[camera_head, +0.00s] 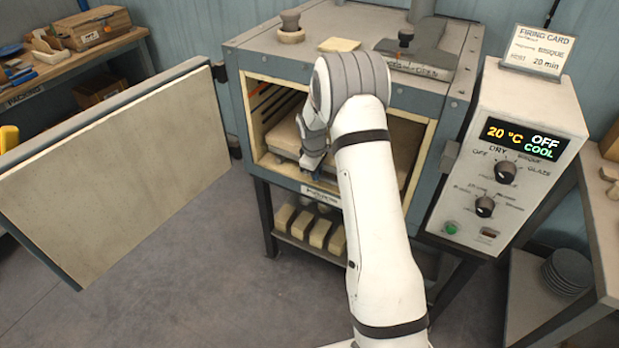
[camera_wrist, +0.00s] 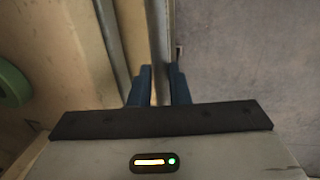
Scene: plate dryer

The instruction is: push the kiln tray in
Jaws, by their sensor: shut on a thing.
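The kiln tray (camera_head: 285,138) is a pale slab inside the open kiln chamber, near its front opening. My gripper (camera_head: 309,162) is at the tray's front edge, low in the opening. In the wrist view my gripper (camera_wrist: 158,82) has its two blue fingers on either side of a narrow upright strip, the tray's front edge (camera_wrist: 157,35), and is shut on it. My arm covers the middle of the tray in the head view. A green rounded piece (camera_wrist: 12,84) shows at the left of the wrist view; what it is cannot be told.
The kiln door (camera_head: 120,165) stands wide open to the left. The control box (camera_head: 520,150) is right of the kiln and reads 20 °C, OFF, COOL. Several pale blocks (camera_head: 320,232) sit on the shelf below. Floor (camera_head: 170,270) in front is clear.

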